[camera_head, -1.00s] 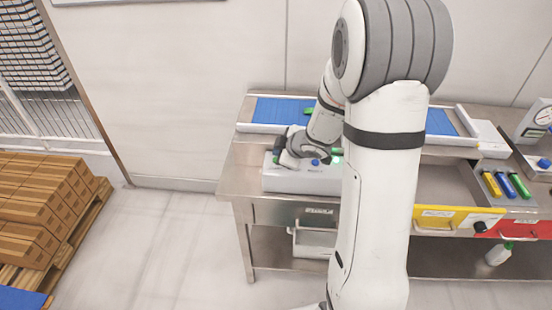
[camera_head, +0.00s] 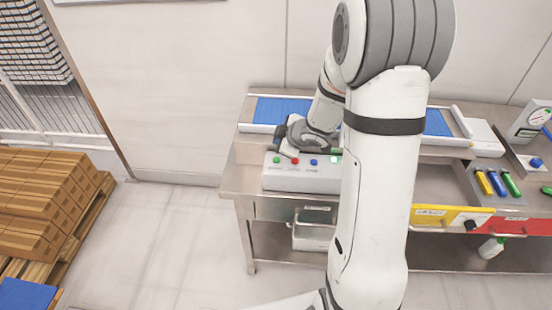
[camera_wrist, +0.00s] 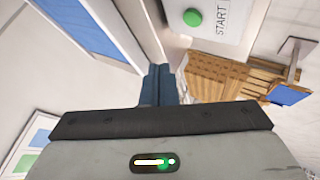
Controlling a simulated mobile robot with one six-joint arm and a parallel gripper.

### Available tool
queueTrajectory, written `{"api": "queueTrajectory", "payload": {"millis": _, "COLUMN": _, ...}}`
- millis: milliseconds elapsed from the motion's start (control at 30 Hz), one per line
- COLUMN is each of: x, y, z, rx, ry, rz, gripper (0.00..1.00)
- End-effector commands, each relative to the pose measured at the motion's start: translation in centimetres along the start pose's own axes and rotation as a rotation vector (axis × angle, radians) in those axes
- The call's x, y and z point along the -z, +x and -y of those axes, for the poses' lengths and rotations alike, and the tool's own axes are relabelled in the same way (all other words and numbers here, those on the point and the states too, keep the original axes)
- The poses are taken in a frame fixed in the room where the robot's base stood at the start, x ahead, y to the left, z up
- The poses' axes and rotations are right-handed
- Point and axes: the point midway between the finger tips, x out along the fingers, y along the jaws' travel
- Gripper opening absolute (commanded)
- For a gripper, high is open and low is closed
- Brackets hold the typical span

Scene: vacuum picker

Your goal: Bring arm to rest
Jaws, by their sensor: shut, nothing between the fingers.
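My gripper (camera_head: 284,150) is in the head view, just above and behind the left end of a white button box (camera_head: 300,183) on the steel table. In the wrist view my gripper (camera_wrist: 160,84) has its dark fingers together, with nothing between them. The wrist view shows the green button (camera_wrist: 192,17) beside a START label. My arm hides part of the table's middle.
A blue conveyor belt (camera_head: 275,109) runs along the table's back. Open yellow (camera_head: 440,216) and red (camera_head: 515,227) drawers are at the right, near yellow, blue and green items. Stacked brown boxes (camera_head: 40,205) stand on a pallet at left. Floor between is clear.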

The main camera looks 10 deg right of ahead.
Motion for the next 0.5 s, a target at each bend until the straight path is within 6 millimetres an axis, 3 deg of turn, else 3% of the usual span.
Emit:
{"api": "queueTrajectory", "payload": {"millis": 367, "x": 0.0, "y": -0.1, "z": -0.1, "rx": -0.004, "ry": 0.003, "rz": 0.004, "gripper": 0.00}}
{"api": "queueTrajectory", "payload": {"millis": 500, "x": -0.1, "y": -1.6, "z": -1.1, "rx": -0.057, "ry": 0.047, "rz": 0.064, "gripper": 0.00}}
